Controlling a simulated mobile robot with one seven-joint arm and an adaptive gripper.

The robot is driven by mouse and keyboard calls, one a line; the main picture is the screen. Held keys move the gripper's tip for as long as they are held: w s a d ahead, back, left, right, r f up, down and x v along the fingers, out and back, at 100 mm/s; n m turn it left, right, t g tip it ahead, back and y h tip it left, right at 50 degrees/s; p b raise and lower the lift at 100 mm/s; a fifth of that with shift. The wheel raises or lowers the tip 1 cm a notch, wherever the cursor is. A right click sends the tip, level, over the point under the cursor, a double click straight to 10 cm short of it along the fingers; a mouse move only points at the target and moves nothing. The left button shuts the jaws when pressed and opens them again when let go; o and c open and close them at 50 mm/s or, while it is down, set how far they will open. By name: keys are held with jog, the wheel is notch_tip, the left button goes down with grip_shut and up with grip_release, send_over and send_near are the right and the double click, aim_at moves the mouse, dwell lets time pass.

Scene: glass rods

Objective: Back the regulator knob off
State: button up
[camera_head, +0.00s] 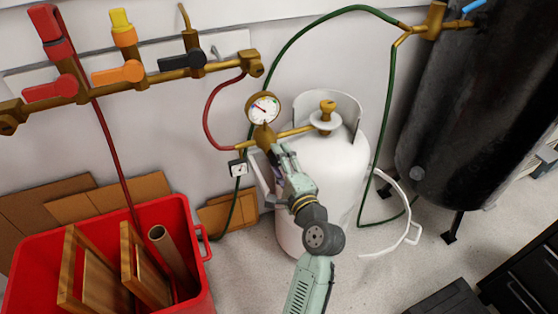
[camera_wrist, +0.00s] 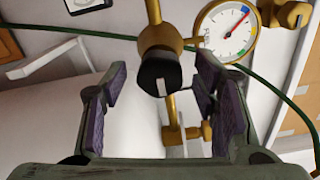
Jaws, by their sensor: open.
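The regulator knob (camera_wrist: 160,76) is dark with a white mark on its face, on a brass regulator body (camera_wrist: 158,38) in the wrist view. In the head view the regulator body (camera_head: 264,137) sits below a round pressure gauge (camera_head: 263,108), and the knob is hidden by my gripper. The gauge also shows in the wrist view (camera_wrist: 228,33). My gripper (camera_head: 277,158) is just in front of the regulator. In the wrist view my gripper (camera_wrist: 162,92) is open, its purple pads left and right of the knob with gaps on both sides, not touching it.
A white gas cylinder (camera_head: 320,165) with a brass valve (camera_head: 327,110) stands behind my arm. A red hose (camera_head: 208,112) and green hose (camera_head: 388,100) run nearby. A red bin (camera_head: 190,235) is at lower left, a black tank (camera_head: 475,105) at right.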

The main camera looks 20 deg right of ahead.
jog(key=s, duration=0.7)
jog(key=shift+d, duration=0.1)
